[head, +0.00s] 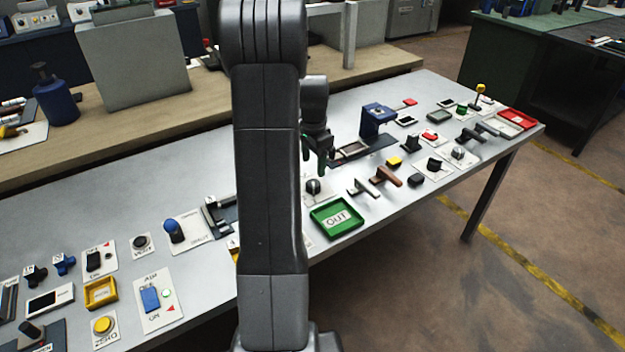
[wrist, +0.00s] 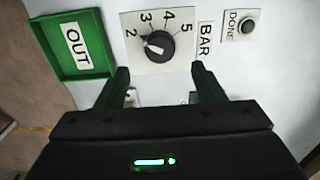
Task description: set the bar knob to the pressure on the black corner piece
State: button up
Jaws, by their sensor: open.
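The bar knob (wrist: 158,46) is a round black knob on a white plate numbered 2 to 5 and lettered BAR. Its pale pointer mark faces the 2 side, though its exact setting is hard to read. The knob also shows in the head view (head: 313,186), just right of my arm. My gripper (wrist: 160,70) is open and empty, its fingers apart on the near side of the knob in the wrist view. In the head view my gripper (head: 314,158) hangs above the knob. I cannot pick out the black corner piece or a pressure written on it.
A green OUT tray (head: 338,218) lies beside the knob plate. A DONE button (wrist: 247,27) sits right of BAR in the wrist view. Levers (head: 384,176) and a blue device (head: 377,118) stand nearby. My arm hides part of the table (head: 190,270).

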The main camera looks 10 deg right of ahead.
aim_at(313, 182)
notch_tip(313, 182, down, 8)
jog(key=shift+r, duration=0.2)
jog(key=c, duration=1)
jog(key=shift+m, duration=0.4)
jog(key=m, duration=0.3)
jog(key=shift+b, duration=0.3)
jog(key=shift+m, duration=2)
